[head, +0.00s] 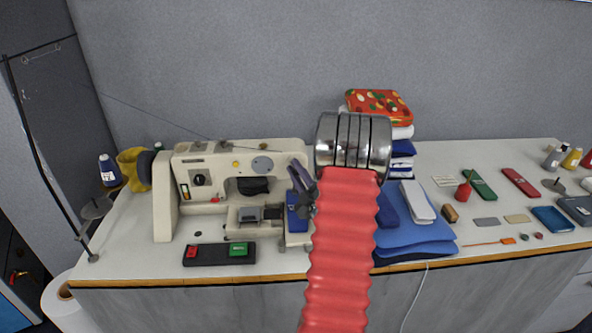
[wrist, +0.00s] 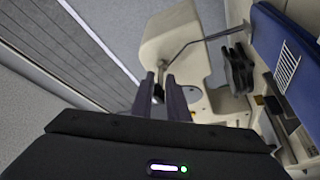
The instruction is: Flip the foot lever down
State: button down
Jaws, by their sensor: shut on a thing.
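The cream sewing machine (head: 240,160) stands on the left part of the white table. My gripper (head: 296,172) is at the right end of its head, partly hidden by my red arm. The head view does not show the foot lever clearly. In the wrist view, the two dark fingers of my gripper (wrist: 160,82) reach toward the cream machine head (wrist: 180,45). They are closed on a small piece there, the foot lever (wrist: 158,93), of which only a little shows between the fingertips. Whether the lever is up or down cannot be told.
A black box with a red and a green button (head: 218,254) lies in front of the machine. Blue folded cloth (head: 415,240) and a cloth stack (head: 400,147) lie to the right. Small tools and a red cone (head: 463,192) lie farther right. A thread stand (head: 45,150) rises at left.

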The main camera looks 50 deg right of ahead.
jog(key=shift+f+n+t, duration=0.4)
jog(key=shift+t, duration=0.3)
jog(key=c, duration=1.8)
grip_release()
jog(key=shift+v, duration=3.8)
